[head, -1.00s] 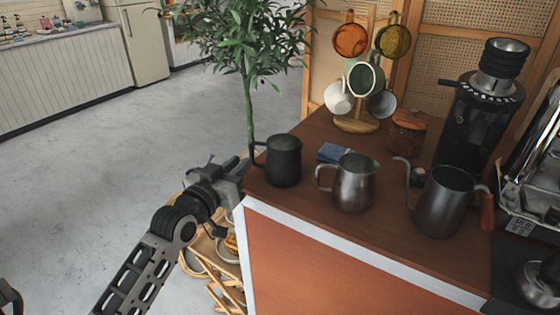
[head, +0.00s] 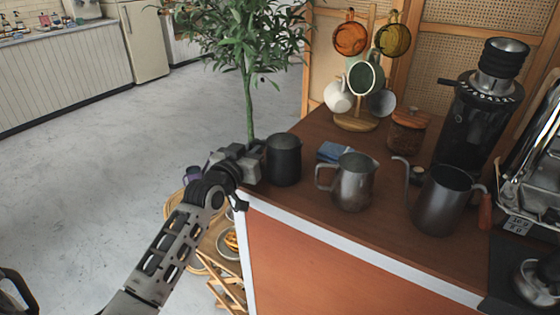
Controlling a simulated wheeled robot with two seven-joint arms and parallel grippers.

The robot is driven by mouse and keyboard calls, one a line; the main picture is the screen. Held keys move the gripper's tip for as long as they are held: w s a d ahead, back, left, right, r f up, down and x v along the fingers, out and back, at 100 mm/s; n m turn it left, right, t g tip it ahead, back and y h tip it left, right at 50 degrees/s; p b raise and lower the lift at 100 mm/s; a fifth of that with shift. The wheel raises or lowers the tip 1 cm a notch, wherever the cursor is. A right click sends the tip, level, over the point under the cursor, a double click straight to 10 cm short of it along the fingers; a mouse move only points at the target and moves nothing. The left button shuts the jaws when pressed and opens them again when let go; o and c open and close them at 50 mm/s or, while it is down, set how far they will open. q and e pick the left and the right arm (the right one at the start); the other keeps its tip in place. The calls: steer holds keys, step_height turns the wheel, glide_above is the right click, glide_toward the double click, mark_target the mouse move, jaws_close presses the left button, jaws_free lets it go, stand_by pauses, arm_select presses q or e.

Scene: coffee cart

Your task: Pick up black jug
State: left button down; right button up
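The black jug (head: 284,162) stands upright at the left end of the wooden counter in the head view. My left gripper (head: 250,163) is at the jug's left side, where its handle is, and looks very close to it or touching. The gripper covers the handle, and its fingertips are hard to make out. I cannot tell whether the fingers are open or shut on the handle. My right gripper is not in view.
A steel jug (head: 353,183) stands just right of the black jug. A gooseneck kettle (head: 442,203) is further right. A blue cloth (head: 334,152) and a mug tree (head: 356,123) are behind. A plant (head: 248,100) stands beyond the counter's left end.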

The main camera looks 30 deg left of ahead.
arm_select(q)
steer(key=shift+r, duration=0.1)
steer(key=shift+r, duration=0.45)
step_height(320, 180, up, 2)
steer(key=shift+r, duration=0.2)
steer(key=s+r, duration=0.9)
steer(key=s, duration=0.5)
steer(key=shift+r, duration=0.3)
steer(key=shift+f, duration=0.1)
